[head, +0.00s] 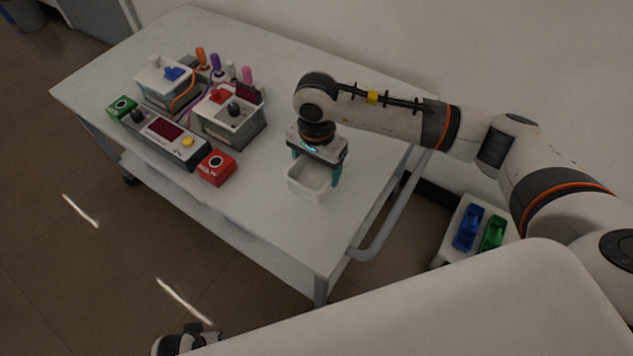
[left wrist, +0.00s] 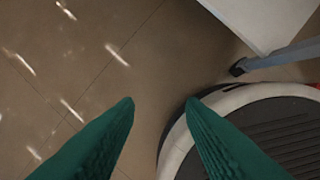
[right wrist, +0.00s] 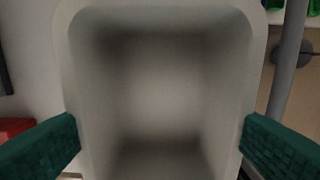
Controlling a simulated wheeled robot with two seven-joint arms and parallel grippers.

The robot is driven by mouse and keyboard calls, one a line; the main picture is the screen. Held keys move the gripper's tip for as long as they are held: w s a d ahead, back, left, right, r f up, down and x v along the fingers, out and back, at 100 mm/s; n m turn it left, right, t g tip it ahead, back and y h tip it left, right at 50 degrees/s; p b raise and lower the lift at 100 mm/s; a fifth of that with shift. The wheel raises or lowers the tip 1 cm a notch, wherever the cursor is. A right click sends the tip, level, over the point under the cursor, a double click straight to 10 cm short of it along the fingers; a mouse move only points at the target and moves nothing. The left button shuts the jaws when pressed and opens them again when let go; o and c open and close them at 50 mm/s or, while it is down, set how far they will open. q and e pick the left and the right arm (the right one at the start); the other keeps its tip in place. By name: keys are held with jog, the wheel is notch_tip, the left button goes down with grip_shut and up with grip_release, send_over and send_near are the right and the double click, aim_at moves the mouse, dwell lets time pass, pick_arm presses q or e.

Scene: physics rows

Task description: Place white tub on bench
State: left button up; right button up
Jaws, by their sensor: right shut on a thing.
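The white tub (head: 308,178) is at the right part of the white bench (head: 270,225) in the head view. My right gripper (head: 316,172) is shut on the tub, with one teal finger at each side of it. In the right wrist view the empty inside of the tub (right wrist: 160,90) fills the middle, between the two fingers. I cannot tell whether the tub's base touches the bench top. My left gripper (left wrist: 160,105) is open and empty above the floor, with its fingers apart in the left wrist view.
A meter box (head: 165,137) with green and red blocks at its ends stands on the bench, left of the tub. Two boxes with knobs and several coloured pegs stand behind it. A small stand (head: 460,240) holds blue and green items. The bench's front right is clear.

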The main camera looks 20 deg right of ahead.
aim_at(316, 179)
notch_tip(316, 179, down, 5)
jog(key=shift+r, duration=0.15)
pick_arm(q)
jog(key=shift+w+r, duration=0.3)
jog(key=shift+r, duration=0.65)
jog(key=shift+s+b, duration=0.1)
jog(key=shift+b, duration=0.2)
pick_arm(e)
jog(key=o, duration=1)
pick_arm(q)
jog(key=shift+w+r, duration=0.2)
jog(key=shift+r, duration=0.2)
